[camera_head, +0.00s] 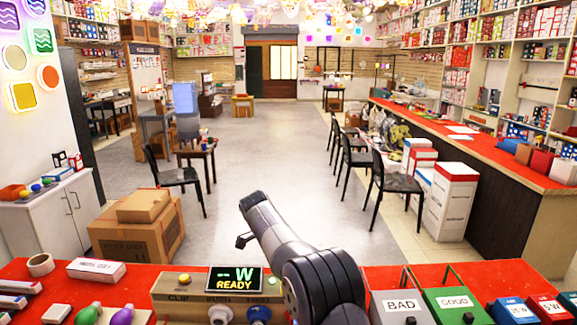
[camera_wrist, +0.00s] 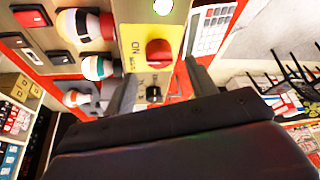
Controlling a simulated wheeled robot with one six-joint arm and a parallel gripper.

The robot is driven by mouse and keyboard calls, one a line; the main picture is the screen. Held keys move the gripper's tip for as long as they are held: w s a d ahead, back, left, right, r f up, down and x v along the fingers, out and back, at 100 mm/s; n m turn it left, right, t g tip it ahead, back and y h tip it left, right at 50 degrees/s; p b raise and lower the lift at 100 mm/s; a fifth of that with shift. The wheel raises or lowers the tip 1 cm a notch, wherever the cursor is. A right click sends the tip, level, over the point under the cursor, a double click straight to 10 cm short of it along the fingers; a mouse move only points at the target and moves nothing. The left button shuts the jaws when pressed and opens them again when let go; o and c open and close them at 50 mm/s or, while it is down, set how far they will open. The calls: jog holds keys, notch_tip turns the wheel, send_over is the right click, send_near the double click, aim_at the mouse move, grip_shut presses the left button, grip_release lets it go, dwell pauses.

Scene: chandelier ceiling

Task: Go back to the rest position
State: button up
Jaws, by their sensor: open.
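My arm (camera_head: 300,255) reaches up over the red counter (camera_head: 60,270) in the head view, right of the tester box. My gripper (camera_wrist: 160,88) shows in the wrist view with its two dark fingers spread apart and nothing visible between them. Beyond the fingertips is a yellow panel (camera_wrist: 133,35) with a red knob (camera_wrist: 158,53) and a smaller dark switch (camera_wrist: 153,92). I cannot tell whether the fingers touch the panel.
The tester box (camera_head: 172,284) has a display (camera_head: 235,278) reading "-- W READY". A grey BAD bin (camera_head: 400,305) and a green GOOD bin (camera_head: 455,302) stand to the right. A green bulb (camera_head: 88,313) and purple bulb (camera_head: 122,316) lie left. Open floor (camera_head: 255,150) lies beyond.

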jog(key=v, duration=0.7)
jog(key=x, duration=1.1)
jog(key=shift+p, duration=0.3)
jog(key=shift+f+n, duration=0.25)
jog(key=shift+n, duration=0.05)
jog(key=n+b, duration=0.1)
jog(key=n, duration=0.1)
jog(key=n+t+b, duration=0.1)
jog(key=n, duration=0.1)
jog(key=shift+s+d+t+y, duration=0.1)
jog(key=shift+d+t+y, duration=0.05)
jog(key=shift+t+y, duration=0.2)
jog(key=n, duration=0.2)
jog(key=n+t+y, duration=0.1)
jog(key=n, duration=0.1)
jog(key=shift+d+r+y, duration=0.1)
jog(key=shift+r+y, duration=0.05)
jog(key=shift+y, duration=0.1)
jog(key=n, duration=0.2)
jog(key=n+y, duration=0.1)
jog(key=n, duration=0.1)
jog(key=shift+d+n+y, duration=0.1)
jog(key=shift+n+y, duration=0.2)
jog(key=shift+d+n+y, duration=0.1)
jog(key=shift+n+y, duration=0.8)
jog(key=shift+n, duration=1.5)
jog(key=shift+v, duration=1.4)
